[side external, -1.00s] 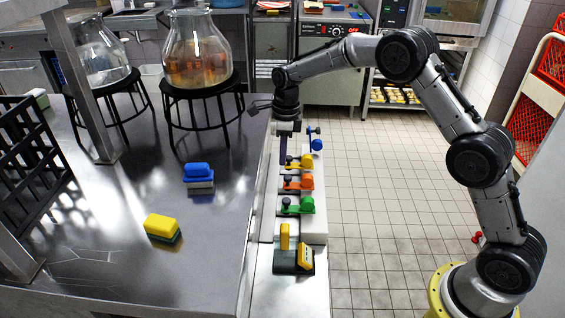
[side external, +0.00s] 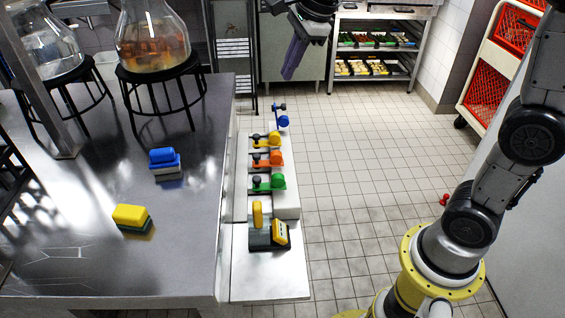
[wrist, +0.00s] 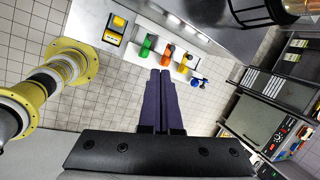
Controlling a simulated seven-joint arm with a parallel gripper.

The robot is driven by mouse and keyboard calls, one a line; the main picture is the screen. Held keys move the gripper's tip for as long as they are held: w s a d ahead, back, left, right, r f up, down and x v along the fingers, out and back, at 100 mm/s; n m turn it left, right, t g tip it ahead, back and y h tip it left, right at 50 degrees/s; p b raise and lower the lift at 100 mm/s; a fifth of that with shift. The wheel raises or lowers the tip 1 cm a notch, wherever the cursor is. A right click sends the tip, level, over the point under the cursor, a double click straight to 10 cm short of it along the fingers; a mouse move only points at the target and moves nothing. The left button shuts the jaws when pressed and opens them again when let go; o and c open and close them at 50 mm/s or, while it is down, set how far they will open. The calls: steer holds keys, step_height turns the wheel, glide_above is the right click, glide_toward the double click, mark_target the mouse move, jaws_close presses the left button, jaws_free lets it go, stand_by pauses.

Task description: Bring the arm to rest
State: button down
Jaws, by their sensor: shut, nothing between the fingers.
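My gripper (side external: 290,72) hangs at the top of the side view, raised and apart from the bench. Its dark purple fingers point downward. In the wrist view the two fingers (wrist: 160,74) lie side by side, shut, with nothing between them. The tiled floor (side external: 360,180) shows beyond them. The upper part of my arm is cut off by the top edge of the side view.
A white ledge (side external: 265,290) beside the steel bench (side external: 105,265) carries blue, yellow, orange and green handled pieces and a black-and-yellow block (side external: 268,236). Blue (side external: 163,157) and yellow (side external: 131,215) blocks lie on the bench. Glass flasks stand on stools.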

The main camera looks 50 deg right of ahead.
steer(key=s+r+n+t, duration=0.2)
steer(key=s+n, duration=0.6)
steer(key=s, duration=0.7)
steer(key=s+f+n, duration=0.8)
steer(key=s+n, duration=0.1)
steer(key=n, duration=0.5)
steer(key=shift+d+f+n+g, duration=0.3)
steer(key=shift+d+n+g, duration=0.1)
